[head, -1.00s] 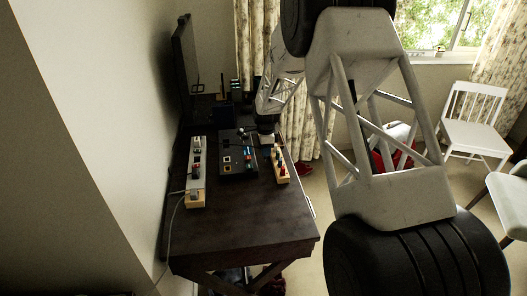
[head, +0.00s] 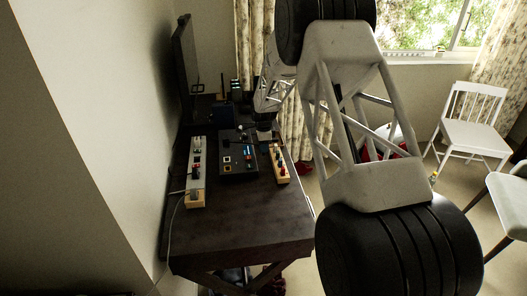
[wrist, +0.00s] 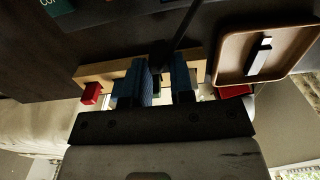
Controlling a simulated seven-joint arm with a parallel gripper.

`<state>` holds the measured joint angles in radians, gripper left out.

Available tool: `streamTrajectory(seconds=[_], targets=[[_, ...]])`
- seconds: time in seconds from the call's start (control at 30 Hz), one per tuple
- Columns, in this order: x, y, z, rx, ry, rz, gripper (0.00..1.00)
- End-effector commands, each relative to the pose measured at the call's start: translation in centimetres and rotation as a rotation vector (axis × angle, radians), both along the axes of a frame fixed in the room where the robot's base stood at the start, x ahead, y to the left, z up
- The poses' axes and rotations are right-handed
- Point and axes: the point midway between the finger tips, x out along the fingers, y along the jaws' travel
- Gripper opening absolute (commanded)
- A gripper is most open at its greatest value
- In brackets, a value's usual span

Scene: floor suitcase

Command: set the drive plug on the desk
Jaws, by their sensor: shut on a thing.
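My gripper (wrist: 166,84) has two blue ribbed fingers in the wrist view. They are shut on a dark thing (wrist: 161,54), apparently the drive plug, mostly hidden between them. A thin dark cable-like strip runs upward from there. In the head view my gripper (head: 264,136) is small and dark, low over the far right part of the desk (head: 240,225); the held thing cannot be made out there. A wooden rack (wrist: 98,74) lies beyond the fingers in the wrist view, with a red piece (wrist: 91,93) at its left end.
On the desk are a black panel (head: 238,166), a white-topped strip (head: 196,170) with a cable at left, and the plug rack (head: 282,177) at right. The wrist view shows a tan tray (wrist: 228,62) holding a silver-and-black piece (wrist: 259,56). The desk's near half is clear.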

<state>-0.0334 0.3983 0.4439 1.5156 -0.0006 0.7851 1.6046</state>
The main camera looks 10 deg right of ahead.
Motion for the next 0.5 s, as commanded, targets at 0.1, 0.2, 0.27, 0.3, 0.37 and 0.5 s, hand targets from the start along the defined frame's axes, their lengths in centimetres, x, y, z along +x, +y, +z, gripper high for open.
streamTrajectory(seconds=[0.1, 0.2, 0.27, 0.3, 0.37, 0.5], targets=[[0.0, 0.0, -1.4, 0.000, 0.002, 0.000, 0.00], [0.0, 0.0, -2.1, 0.000, 0.002, 0.000, 0.00], [0.0, 0.0, -2.3, 0.000, 0.001, 0.000, 0.00], [0.0, 0.0, -2.4, 0.000, 0.000, 0.000, 0.00], [0.0, 0.0, -2.4, 0.000, 0.000, 0.000, 0.00], [0.0, 0.0, -2.4, 0.000, 0.000, 0.000, 0.00]])
